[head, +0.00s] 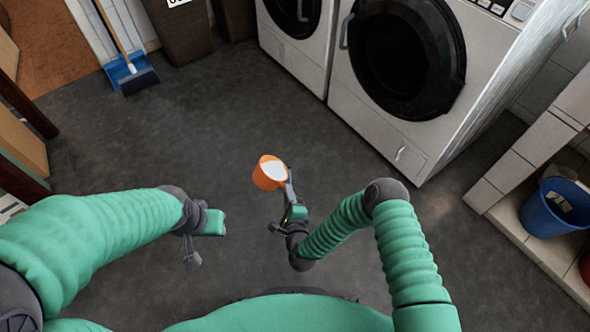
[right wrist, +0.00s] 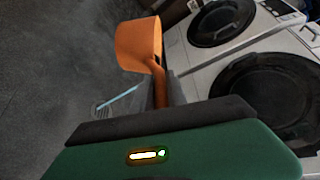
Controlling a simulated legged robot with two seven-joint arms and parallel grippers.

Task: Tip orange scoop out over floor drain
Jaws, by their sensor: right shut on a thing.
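The orange scoop (head: 264,178) is held above the dark floor near the middle of the head view, with white stuff showing in its cup. My right gripper (head: 289,190) is shut on its handle. In the right wrist view the scoop (right wrist: 138,45) stands out beyond the gripper, with its handle (right wrist: 160,88) running down into it.
Two white front-loading machines (head: 400,135) stand at the upper right. A blue bucket (head: 553,210) sits on a tiled ledge (head: 510,195) at the right. A blue dustpan with a brush (head: 130,72) is at the upper left. The floor around the scoop is clear.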

